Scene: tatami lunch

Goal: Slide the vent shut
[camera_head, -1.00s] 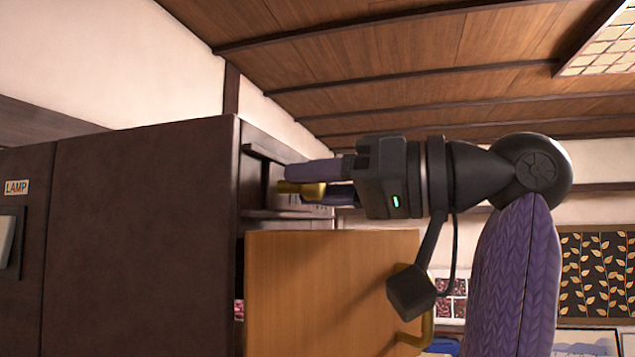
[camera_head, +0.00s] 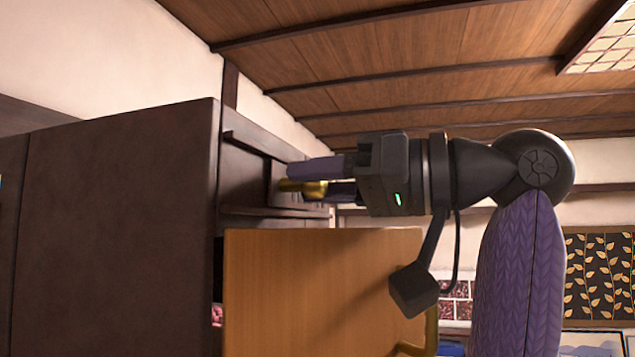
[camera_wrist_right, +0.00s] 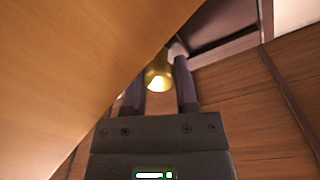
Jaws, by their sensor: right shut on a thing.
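The vent (camera_head: 284,170) is a slotted opening with a sliding panel, high on the side of the dark cabinet. A small brass knob (camera_head: 311,188) stands out from it. My right gripper (camera_head: 318,182) comes from the right with its purple fingers shut on the knob. In the right wrist view the brass knob (camera_wrist_right: 158,76) sits between the two fingertips (camera_wrist_right: 160,68). The fingers hide part of the vent, so I cannot tell how wide its gap is. My left gripper is out of view.
A light wooden door (camera_head: 300,290) with a brass handle (camera_head: 428,335) stands just below my right gripper. The dark cabinet (camera_head: 110,220) fills the left. A wooden ceiling (camera_head: 420,70) is above, and a leaf-patterned panel (camera_head: 598,270) hangs at the right.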

